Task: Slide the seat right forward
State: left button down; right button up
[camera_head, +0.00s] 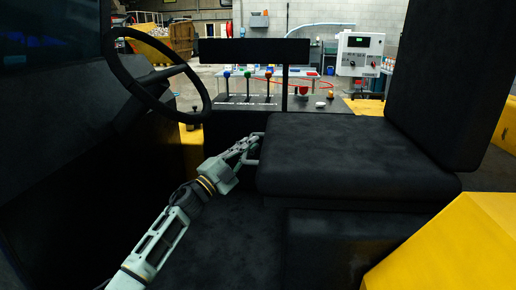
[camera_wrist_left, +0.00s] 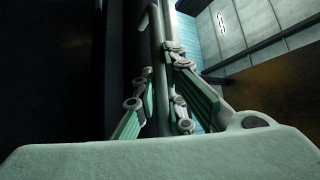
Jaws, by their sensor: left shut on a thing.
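The black seat has its cushion (camera_head: 345,155) in the middle of the head view, and its backrest (camera_head: 437,75) stands at the right. A thin grey bar handle (camera_head: 252,162) sticks out at the cushion's left edge. My left gripper (camera_head: 250,144) reaches in from the lower left and is shut on this handle. In the left wrist view the two fingers (camera_wrist_left: 160,75) lie on either side of the grey bar (camera_wrist_left: 155,35). The seat's rails are hidden or too dark to tell. My right gripper is in neither view.
A steering wheel (camera_head: 157,78) is at the left. A console with coloured levers (camera_head: 268,90) stands behind the cushion. A black block (camera_head: 350,240) lies below the seat, with a yellow body panel (camera_head: 450,250) at lower right. Dark floor (camera_head: 225,240) is open left of the seat.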

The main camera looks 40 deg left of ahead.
pick_arm(q)
jog(key=shift+a+f, duration=0.15)
jog(key=shift+a, duration=0.05)
jog(key=c, duration=1.8)
grip_release()
jog(key=shift+s+a, duration=0.2)
jog(key=shift+d, duration=0.1)
jog(key=shift+w+d, duration=0.1)
jog(key=v, duration=1.2)
